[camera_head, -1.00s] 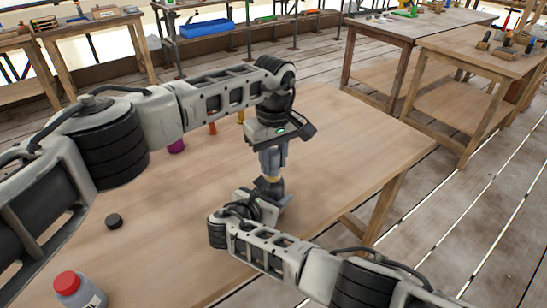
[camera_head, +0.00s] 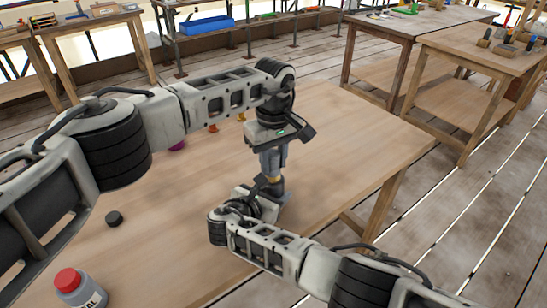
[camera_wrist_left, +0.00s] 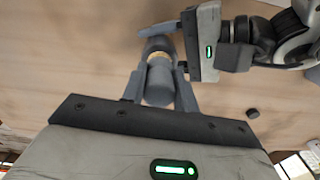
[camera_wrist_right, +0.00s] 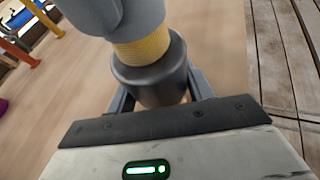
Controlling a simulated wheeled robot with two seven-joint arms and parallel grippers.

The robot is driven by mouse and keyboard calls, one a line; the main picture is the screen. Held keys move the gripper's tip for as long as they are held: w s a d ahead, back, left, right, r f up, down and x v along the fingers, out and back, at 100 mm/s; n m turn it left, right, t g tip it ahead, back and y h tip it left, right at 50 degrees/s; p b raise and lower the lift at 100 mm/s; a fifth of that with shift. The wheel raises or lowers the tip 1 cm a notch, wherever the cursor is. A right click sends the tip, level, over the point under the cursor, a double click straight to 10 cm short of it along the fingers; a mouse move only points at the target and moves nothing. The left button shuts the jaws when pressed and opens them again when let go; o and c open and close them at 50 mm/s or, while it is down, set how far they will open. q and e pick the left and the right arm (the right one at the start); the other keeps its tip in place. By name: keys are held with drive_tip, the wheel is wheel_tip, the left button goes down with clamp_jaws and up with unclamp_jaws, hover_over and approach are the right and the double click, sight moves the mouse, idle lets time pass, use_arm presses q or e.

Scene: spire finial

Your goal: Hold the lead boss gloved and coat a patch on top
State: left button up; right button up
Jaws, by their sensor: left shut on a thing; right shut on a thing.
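My left gripper (camera_head: 272,162) is shut on a blue-grey tool (camera_wrist_left: 160,80) with a tan-yellow tip. It holds the tool upright, tip down. The right wrist view shows the yellow tip (camera_wrist_right: 141,50) against the top of a dark grey, rounded piece, which looks like the lead boss (camera_wrist_right: 150,75). My right gripper (camera_wrist_right: 160,95) is shut on this boss from the side, above the table. In the head view the boss (camera_head: 273,187) is small and partly hidden by the right gripper. The contact spot and any coating under the tip are hidden. I cannot make out a glove.
A grey bottle with a red cap (camera_head: 69,281) stands at the table's near left. A small black disc (camera_head: 113,219) lies behind it. Purple (camera_head: 177,145) and orange (camera_head: 213,128) items stand behind my left arm. The wooden table (camera_head: 340,130) is clear at right.

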use_arm(q)
drive_tip(key=shift+w, duration=0.5)
idle(1.1)
drive_tip(key=shift+s, duration=0.1)
idle(1.0)
